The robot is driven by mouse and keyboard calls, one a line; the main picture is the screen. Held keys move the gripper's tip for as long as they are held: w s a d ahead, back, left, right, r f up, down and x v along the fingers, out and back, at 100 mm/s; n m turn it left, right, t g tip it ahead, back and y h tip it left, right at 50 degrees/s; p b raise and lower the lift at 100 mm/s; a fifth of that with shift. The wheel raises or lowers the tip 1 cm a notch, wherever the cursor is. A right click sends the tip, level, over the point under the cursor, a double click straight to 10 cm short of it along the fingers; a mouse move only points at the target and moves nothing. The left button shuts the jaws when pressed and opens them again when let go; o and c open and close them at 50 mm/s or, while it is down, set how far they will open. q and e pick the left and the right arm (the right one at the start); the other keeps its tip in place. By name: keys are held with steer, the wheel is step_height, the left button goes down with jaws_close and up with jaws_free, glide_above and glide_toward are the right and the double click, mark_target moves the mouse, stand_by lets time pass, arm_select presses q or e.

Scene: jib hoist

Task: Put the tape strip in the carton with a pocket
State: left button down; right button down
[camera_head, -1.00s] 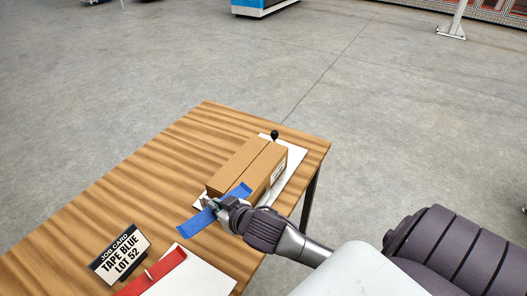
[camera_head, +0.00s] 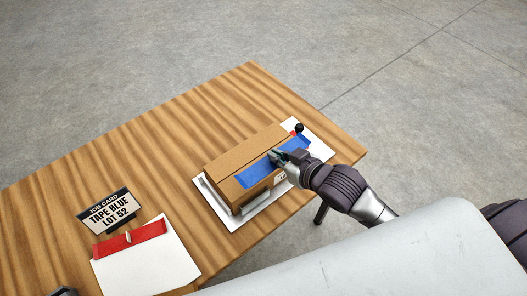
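The blue tape strip (camera_head: 258,174) lies lengthwise along the near upper edge of the brown carton (camera_head: 232,157). I cannot tell if it touches the carton along its whole length. My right gripper (camera_head: 277,157) is shut on the strip near its middle and hides part of it. The carton is closed, with a seam along its top and a white label (camera_head: 280,178) on its near side. I cannot make out a pocket on it. A dark tip at the bottom left edge may be my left gripper (camera_head: 62,291); its fingers cannot be made out.
The carton sits on a white plate (camera_head: 233,222) with a metal rail and a black knob (camera_head: 298,128). The wooden table's (camera_head: 135,160) far left is clear.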

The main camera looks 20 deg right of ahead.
glide_above(260, 156)
steer(key=s, duration=0.3)
steer(key=f, duration=0.4)
steer(key=shift+w+a+p, duration=0.2)
steer(key=shift+a+p, duration=0.05)
steer(key=shift+p, duration=0.15)
steer(key=shift+w+f, duration=0.15)
steer(key=shift+w, duration=0.1)
steer(key=shift+a+f, duration=0.15)
steer(key=shift+f, duration=0.2)
step_height(260, 156, down, 3)
steer(key=shift+f+p, duration=0.1)
steer(key=shift+p, duration=0.3)
steer(key=shift+f, duration=0.15)
steer(key=shift+f, duration=0.2)
steer(key=c, duration=1.3)
jaws_free()
